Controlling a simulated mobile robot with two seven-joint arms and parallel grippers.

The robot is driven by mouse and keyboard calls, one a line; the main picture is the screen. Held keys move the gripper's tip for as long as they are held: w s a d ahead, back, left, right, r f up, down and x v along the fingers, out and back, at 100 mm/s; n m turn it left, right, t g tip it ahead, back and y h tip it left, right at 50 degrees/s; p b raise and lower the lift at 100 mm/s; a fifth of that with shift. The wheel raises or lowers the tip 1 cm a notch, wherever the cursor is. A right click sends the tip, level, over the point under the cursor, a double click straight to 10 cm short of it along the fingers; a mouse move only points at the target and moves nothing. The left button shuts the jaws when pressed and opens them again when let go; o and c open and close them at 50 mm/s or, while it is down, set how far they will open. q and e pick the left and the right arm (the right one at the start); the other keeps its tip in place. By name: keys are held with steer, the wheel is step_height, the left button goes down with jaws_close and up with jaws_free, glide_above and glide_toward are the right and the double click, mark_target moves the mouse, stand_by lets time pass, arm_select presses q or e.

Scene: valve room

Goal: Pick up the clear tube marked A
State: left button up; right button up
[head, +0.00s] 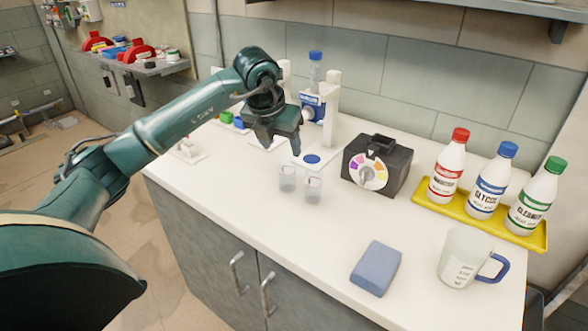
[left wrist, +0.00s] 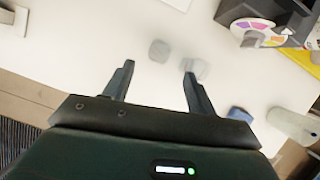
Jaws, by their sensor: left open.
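Two small clear tubes stand upright side by side on the white counter (head: 235,170): a left tube (head: 288,179) and a right tube (head: 313,189). Their markings are too small to read, so I cannot tell which is A. My left gripper (head: 283,151) is open and empty, pointing down above and behind the tubes in the head view. In the left wrist view, one tube (left wrist: 159,50) shows just beyond the gap between the open fingers (left wrist: 159,70), and the other tube (left wrist: 197,68) shows by the right fingertip. My right gripper is not in view.
A black box with a colour dial (head: 377,165) stands right of the tubes. A yellow tray (head: 425,199) holds three capped bottles. A blue block (head: 376,268) and a beaker (head: 462,257) are in front. A white dispenser stand (head: 332,105) is behind. The counter left of the tubes is clear.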

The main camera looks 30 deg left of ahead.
mark_target(288, 174)
arm_select(q)
steer(key=x, duration=0.6)
steer(key=shift+s+d+p, duration=0.15)
steer(key=shift+s+p, duration=0.05)
steer(key=shift+p, duration=0.15)
steer(key=shift+p+x, duration=0.65)
steer(key=shift+x, duration=2.6)
steer(key=c, duration=1.1)
